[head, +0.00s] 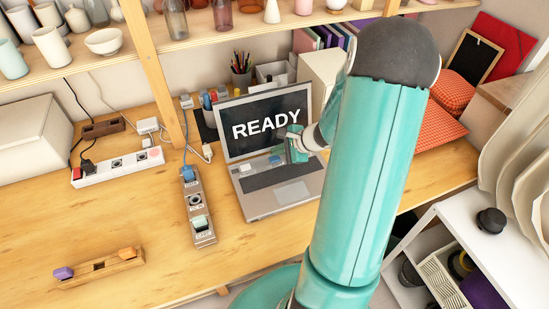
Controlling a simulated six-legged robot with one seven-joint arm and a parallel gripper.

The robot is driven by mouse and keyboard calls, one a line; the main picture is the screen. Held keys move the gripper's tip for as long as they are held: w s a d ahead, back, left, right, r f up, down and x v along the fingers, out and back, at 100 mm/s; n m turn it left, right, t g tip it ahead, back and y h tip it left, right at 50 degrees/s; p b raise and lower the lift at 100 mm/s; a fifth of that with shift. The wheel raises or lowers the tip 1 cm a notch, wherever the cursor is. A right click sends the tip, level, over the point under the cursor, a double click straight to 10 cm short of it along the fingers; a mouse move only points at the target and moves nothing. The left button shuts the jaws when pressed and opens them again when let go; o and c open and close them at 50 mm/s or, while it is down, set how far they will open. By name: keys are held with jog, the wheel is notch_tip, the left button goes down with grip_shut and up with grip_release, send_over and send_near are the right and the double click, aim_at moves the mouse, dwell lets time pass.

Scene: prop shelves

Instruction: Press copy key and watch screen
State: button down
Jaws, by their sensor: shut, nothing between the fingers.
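An open laptop (287,200) stands on the wooden desk, and its dark screen (262,104) reads READY in white letters. The keyboard (262,179) has a few pale coloured keys along its upper edge. My gripper (291,152) is shut and empty, in front of the screen's lower right part and over the back of the keyboard. I cannot tell whether it touches a key. A grey strip (199,208) with a blue plug and a pale green piece lies left of the laptop. No copy key label is readable.
A white power strip (117,167) with cables lies at the left. A wooden holder (99,267) with a purple piece is at the desk's front left. Shelves with vases and a white bowl (103,41) hang above. A white shelf unit (490,235) stands at the right.

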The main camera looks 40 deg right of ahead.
aim_at(278, 159)
jog(key=shift+f, duration=0.4)
jog(key=shift+f, duration=0.4)
dwell(0.8)
dwell(0.3)
jog(key=shift+r, duration=0.8)
jog(key=shift+r, duration=0.1)
jog(key=shift+r, duration=2.45)
jog(key=shift+a, duration=0.1)
